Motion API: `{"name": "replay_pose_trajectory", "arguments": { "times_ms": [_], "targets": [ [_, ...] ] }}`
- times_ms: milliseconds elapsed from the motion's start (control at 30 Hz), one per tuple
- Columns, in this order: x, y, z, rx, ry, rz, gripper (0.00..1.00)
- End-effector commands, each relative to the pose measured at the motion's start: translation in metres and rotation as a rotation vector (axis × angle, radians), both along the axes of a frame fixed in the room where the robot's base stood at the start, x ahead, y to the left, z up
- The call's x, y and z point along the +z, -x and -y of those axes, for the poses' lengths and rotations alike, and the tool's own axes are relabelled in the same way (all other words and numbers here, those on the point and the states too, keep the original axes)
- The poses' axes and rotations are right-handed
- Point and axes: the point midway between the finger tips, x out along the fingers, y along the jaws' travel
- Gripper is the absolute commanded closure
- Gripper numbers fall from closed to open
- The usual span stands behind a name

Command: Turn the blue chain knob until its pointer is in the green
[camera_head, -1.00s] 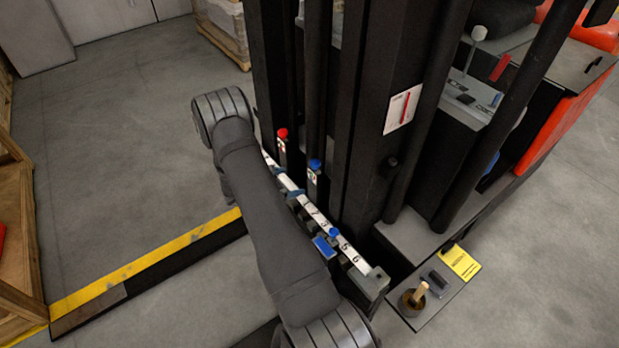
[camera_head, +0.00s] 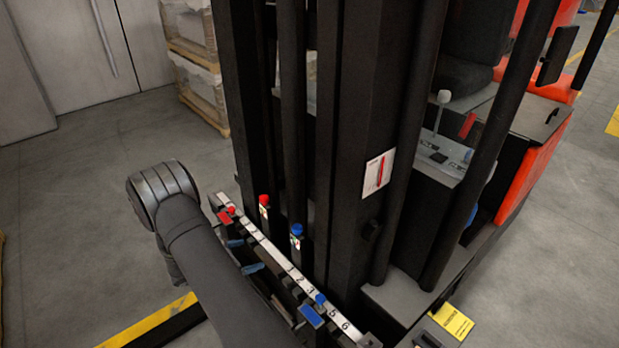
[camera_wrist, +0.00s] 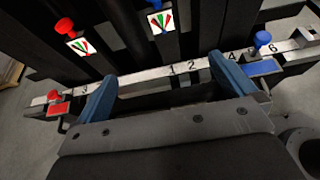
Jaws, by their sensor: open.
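The pointer's position is too small to tell. My gripper (camera_wrist: 163,68) is open and empty, its blue fingers spread over the numbered white rail, below the knob and apart from it. In the head view, my gripper (camera_head: 245,256) shows left of the rail.
A red knob (camera_head: 264,200) with a similar label stands left of the blue one. The numbered rail (camera_head: 275,258) carries a red slider knob (camera_wrist: 54,96) and a blue slider knob (camera_wrist: 262,38) near its ends. Black mast columns (camera_head: 350,150) rise close behind. Open floor lies left.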

Motion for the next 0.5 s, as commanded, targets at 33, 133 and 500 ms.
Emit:
{"name": "replay_pose_trajectory", "arguments": {
  "times_ms": [33, 133, 500],
  "targets": [
    [0.000, 0.000, 0.000, 0.000, 0.000, 0.000, 0.00],
    [0.000, 0.000, 0.000, 0.000, 0.000, 0.000, 0.00],
    [0.003, -0.002, 0.021, -0.095, -0.063, -0.033, 0.43]
  ]
}}
